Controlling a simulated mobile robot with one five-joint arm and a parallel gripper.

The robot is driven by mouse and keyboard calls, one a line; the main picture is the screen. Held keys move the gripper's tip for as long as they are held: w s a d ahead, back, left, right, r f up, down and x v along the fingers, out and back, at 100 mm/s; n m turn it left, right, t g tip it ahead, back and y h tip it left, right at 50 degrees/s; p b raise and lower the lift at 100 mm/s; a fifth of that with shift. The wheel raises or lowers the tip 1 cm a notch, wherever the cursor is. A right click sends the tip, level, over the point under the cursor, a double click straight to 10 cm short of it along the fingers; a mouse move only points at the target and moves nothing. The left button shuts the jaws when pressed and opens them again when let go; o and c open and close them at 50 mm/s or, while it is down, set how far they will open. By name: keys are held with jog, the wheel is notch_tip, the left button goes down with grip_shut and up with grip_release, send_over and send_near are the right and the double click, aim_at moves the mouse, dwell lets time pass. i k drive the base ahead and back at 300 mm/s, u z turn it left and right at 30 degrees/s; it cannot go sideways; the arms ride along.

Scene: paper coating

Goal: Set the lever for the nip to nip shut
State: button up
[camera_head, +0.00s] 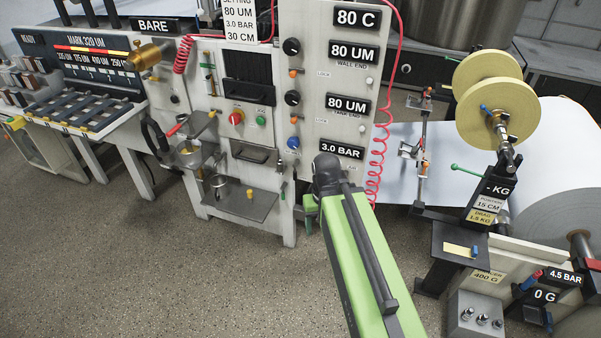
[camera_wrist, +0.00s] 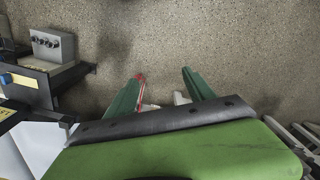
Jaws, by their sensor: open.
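No label in view names the nip lever, and I cannot tell for sure which handle it is. A red-handled lever (camera_head: 175,130) sticks out at the left of the coating machine's white front. A lever with a green knob (camera_head: 455,167) points left from the stand under the yellow roll. My gripper (camera_wrist: 160,77) is open in the wrist view, with its two green fingers apart above the floor. A thin red strip shows beside the left finger; I cannot tell what it is. In the head view my green arm hides part of the machine's lower front.
The control panel (camera_head: 333,110) with black readouts stands just behind my arm. A red coiled hose (camera_head: 375,155) hangs at its right edge. The yellow roll (camera_head: 497,105) and its stand are to the right. A grey box with knobs (camera_wrist: 52,45) is at the wrist view's upper left. Floor at front left is clear.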

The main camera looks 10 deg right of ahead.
aim_at(297, 162)
jog(key=u, duration=2.95)
jog(key=k, duration=1)
jog(key=z, duration=1)
jog(key=i, duration=1)
jog(key=u, duration=0.1)
